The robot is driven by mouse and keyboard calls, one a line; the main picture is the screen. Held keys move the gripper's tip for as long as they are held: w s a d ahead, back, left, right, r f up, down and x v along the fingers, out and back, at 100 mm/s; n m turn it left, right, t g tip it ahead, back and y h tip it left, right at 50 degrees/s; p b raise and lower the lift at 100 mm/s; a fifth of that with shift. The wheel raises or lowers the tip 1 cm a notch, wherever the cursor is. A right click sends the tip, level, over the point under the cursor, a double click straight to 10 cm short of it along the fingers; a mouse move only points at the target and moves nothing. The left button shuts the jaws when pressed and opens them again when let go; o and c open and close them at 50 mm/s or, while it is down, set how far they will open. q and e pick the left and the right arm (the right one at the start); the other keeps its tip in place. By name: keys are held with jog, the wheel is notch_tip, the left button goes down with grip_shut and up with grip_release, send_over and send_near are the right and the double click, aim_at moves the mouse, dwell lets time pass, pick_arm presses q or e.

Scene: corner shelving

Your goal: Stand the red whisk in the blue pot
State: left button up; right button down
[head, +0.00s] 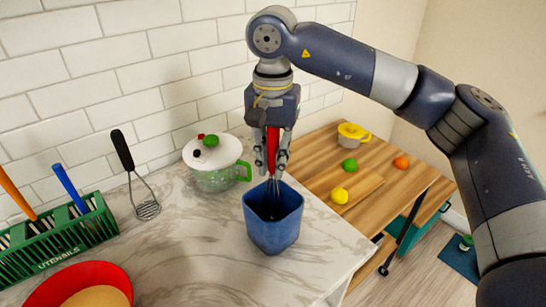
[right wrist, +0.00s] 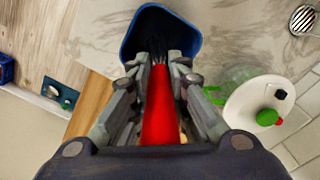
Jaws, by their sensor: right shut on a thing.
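The blue pot (head: 272,228) stands upright on the marble counter near its right edge. My right gripper (head: 271,168) is above the pot, pointing down, shut on the red handle of the whisk (head: 273,143). The whisk is roughly upright, and its dark wires reach down into the pot's opening. In the right wrist view the red handle (right wrist: 160,108) lies between the fingers (right wrist: 160,85), with the blue pot (right wrist: 158,18) beyond. Whether the wires touch the pot's bottom is hidden. My left gripper is not in view.
A green utensil rack (head: 62,243), a masher (head: 147,208) and a red bowl (head: 100,280) are left. A green glass pot with white lid (head: 213,152) stands behind.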

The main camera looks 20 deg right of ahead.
jog(key=c, duration=1.5)
grip_release()
jog(key=shift+o, duration=0.2)
notch_tip(320, 180, up, 12)
jog(key=shift+s, duration=0.1)
